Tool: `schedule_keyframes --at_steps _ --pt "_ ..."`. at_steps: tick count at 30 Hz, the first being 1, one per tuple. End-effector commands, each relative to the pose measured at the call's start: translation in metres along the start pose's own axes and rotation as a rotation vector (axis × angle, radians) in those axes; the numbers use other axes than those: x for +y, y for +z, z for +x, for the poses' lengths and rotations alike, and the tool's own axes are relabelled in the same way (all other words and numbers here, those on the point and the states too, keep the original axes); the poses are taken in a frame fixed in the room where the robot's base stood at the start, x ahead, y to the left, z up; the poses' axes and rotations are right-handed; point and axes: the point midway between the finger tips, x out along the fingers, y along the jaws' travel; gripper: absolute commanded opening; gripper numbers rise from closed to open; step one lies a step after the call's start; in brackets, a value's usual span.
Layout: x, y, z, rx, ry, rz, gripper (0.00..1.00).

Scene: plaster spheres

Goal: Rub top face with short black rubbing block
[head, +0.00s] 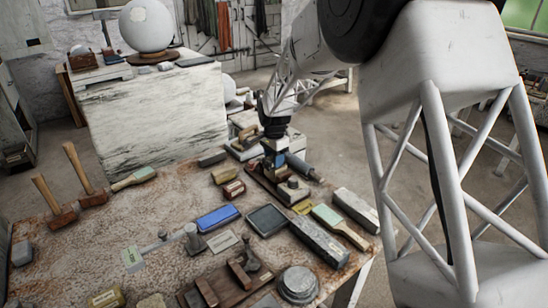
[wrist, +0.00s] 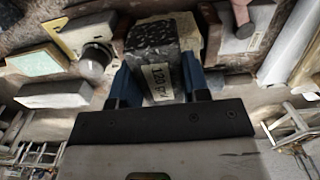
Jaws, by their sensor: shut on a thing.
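My gripper (head: 273,157) is over the far right part of the workbench in the head view. In the wrist view my gripper (wrist: 163,50) has its two blue fingers on either side of a short black speckled rubbing block (wrist: 152,38), shut on it. A pale label with "120" on it is on the block's near face. In the head view the block is small and hard to make out among the crowded tools. A pale surface shows just behind the block in the wrist view; I cannot tell whether they touch. Which top face is meant is unclear.
The workbench (head: 100,240) is crowded. A blue block (head: 218,218), a dark framed pad (head: 267,220), a long grey stone (head: 319,242) and a green-faced brush (head: 332,219) lie near my gripper. A large white block (head: 150,120) bears a white sphere (head: 146,25) behind.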

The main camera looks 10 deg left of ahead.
Motion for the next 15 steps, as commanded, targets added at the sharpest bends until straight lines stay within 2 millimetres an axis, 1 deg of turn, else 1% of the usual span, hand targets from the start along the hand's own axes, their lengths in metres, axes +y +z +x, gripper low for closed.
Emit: schedule_keyframes --at_steps 7,15 --pt "0.000 -0.002 0.000 0.000 -0.001 0.000 0.16" --pt "0.000 -0.011 -0.001 0.000 -0.001 0.001 0.16"
